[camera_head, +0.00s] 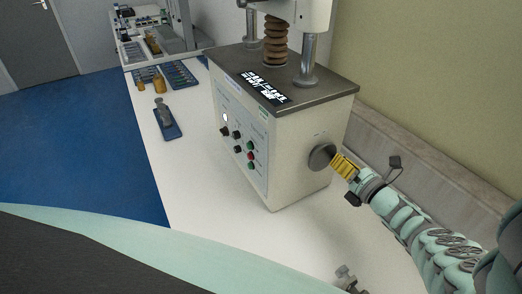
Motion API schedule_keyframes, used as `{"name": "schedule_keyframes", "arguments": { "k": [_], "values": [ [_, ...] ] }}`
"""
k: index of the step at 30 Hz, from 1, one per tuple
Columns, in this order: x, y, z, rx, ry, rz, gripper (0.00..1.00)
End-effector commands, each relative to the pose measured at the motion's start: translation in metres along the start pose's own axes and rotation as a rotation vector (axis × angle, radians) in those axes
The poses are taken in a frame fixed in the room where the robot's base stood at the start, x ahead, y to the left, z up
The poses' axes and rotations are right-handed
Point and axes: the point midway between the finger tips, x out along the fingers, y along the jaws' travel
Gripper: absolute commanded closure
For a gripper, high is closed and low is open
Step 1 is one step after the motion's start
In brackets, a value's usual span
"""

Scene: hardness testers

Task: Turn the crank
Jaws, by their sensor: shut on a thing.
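The hardness tester (303,133) is a cream box with a dark top plate, standing on the white table. Its front panel has several knobs and buttons. On its right side is a round dark grey hub (321,157), which seems to belong to the crank; a separate handle cannot be made out. The fingertips are small and partly hidden, so the exact grip on the crank is hard to see.
A blue tray with a grey tool (168,120) lies left of the tester. More trays and small parts (178,74) stand farther back. A small metal piece (346,278) is at the front. A wall ledge (420,163) runs close behind my arm. The table's front middle is clear.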

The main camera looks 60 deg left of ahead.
Motion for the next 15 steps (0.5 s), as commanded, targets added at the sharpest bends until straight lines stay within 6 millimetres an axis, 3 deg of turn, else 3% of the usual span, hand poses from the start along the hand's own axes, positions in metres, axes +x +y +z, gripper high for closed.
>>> {"name": "schedule_keyframes", "arguments": {
  "k": [15],
  "values": [
    [0.001, -0.005, -0.016, 0.395, 0.007, -0.002, 1.0]
  ]
}}
